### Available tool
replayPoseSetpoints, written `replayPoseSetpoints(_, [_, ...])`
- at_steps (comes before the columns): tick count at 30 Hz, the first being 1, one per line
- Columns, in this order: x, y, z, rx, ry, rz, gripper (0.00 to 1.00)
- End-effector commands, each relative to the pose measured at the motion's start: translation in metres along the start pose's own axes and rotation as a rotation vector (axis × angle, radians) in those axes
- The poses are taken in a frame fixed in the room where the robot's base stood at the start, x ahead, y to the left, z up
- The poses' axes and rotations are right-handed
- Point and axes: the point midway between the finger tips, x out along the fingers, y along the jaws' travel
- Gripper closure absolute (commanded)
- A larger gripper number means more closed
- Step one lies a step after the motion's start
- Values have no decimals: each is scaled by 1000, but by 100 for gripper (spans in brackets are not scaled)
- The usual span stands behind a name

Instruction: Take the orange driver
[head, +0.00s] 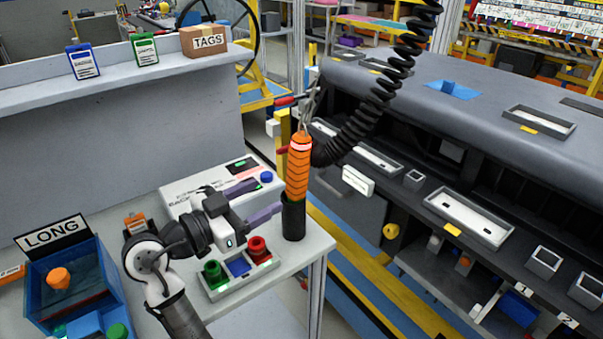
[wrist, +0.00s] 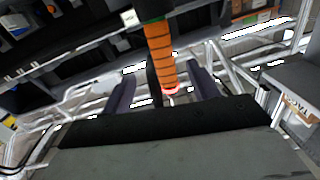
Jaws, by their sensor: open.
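The orange driver (head: 298,172) stands upright, with dark bands on its grip, a lit red-white ring near its top and a black lower part (head: 293,220) at the table's right corner. A black coiled cable (head: 372,100) hangs close by its top. My gripper (head: 270,196) is open just left of the driver, its two purple fingers pointing at it. In the wrist view the driver (wrist: 160,50) shows between the two spread fingers (wrist: 161,76). I cannot tell whether the fingertips reach around it. No grip on it shows.
A button box (head: 240,268) with red, blue and green buttons sits below my gripper. A white control box (head: 222,185) is behind it. A blue bin labelled LONG (head: 75,285) stands at left. The dark dashboard module (head: 450,130) fills the right, past a floor gap.

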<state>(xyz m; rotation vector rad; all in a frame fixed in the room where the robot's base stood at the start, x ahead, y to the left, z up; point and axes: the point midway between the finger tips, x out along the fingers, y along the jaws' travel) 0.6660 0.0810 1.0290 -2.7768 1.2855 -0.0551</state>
Motion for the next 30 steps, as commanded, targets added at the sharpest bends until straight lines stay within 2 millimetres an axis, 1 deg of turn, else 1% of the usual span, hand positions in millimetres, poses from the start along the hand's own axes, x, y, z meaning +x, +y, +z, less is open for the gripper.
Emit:
replayPoseSetpoints(1, [12, 1, -1, -1, 0, 6, 40])
replayPoseSetpoints(3, [26, 1, -2, -3, 1, 5, 40])
replayPoseSetpoints(6, [45, 1, -1, -2, 0, 3, 40])
replayPoseSetpoints(9, [60, 0, -1, -1, 0, 1, 40])
replayPoseSetpoints(16, [76, -1, 0, -2, 0, -2, 40])
replayPoseSetpoints(24, [114, -2, 2, -2, 1, -2, 40])
replayPoseSetpoints(27, [120, -3, 3, -2, 0, -3, 40])
replayPoseSetpoints(30, [121, -3, 4, -1, 1, -4, 40])
